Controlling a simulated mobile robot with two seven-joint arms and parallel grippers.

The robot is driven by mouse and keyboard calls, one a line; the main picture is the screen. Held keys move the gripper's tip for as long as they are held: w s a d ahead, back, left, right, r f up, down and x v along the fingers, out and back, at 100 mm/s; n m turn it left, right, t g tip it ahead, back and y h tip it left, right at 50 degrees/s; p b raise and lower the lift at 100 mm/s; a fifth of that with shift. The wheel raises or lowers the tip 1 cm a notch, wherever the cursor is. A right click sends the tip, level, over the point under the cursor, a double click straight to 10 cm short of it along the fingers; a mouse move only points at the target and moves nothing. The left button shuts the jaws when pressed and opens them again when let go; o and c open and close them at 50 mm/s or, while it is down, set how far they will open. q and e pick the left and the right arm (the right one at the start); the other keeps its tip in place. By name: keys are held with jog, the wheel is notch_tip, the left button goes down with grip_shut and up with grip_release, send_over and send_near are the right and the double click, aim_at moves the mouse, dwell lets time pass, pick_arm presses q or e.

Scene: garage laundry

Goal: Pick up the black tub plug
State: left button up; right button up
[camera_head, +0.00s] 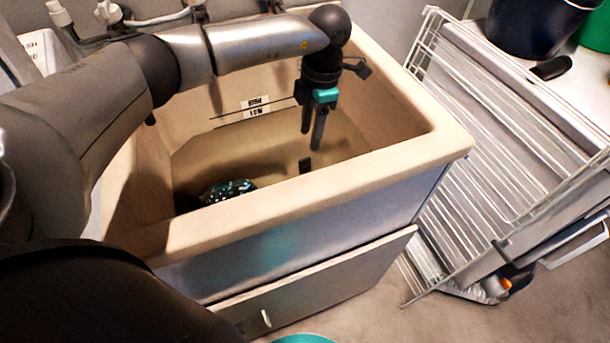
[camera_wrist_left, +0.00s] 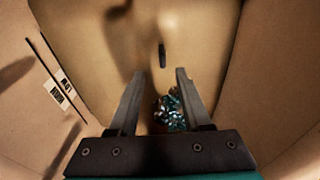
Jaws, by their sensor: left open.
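A small black object that looks like the tub plug (camera_head: 305,165) is low inside the beige tub (camera_head: 300,194), close to its front wall. In the left wrist view the plug (camera_wrist_left: 162,54) is a thin dark shape just beyond the fingertips, roughly in line with the gap between them. My left gripper (camera_head: 312,140) points down into the tub, above the plug and apart from it. Its fingers (camera_wrist_left: 159,71) are open with nothing between the tips. My right gripper is out of view.
A teal and white patterned bundle (camera_head: 228,190) lies in the tub to the left; it also shows in the left wrist view (camera_wrist_left: 170,112). The tub walls surround my gripper. A white wire rack (camera_head: 490,130) leans at the right. A dark bucket (camera_head: 535,25) stands behind it.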

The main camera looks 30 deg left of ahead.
aim_at(306, 159)
pick_arm(q)
notch_tip(306, 159, down, 4)
jog(key=shift+s+a+b, duration=0.1)
jog(key=shift+s+b, duration=0.05)
jog(key=shift+b, duration=0.35)
jog(key=shift+s+a+f+b, duration=0.15)
jog(key=shift+f+b, duration=0.15)
jog(key=shift+f, duration=0.75)
jog(key=shift+s+f+b, duration=0.25)
jog(key=shift+f+b, duration=0.3)
jog(key=shift+f, duration=0.7)
jog(key=shift+s+a+f+b, duration=0.1)
jog(key=shift+f+b, duration=0.25)
jog(key=shift+f, duration=0.65)
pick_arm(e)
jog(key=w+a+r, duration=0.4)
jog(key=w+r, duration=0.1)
pick_arm(q)
grip_shut()
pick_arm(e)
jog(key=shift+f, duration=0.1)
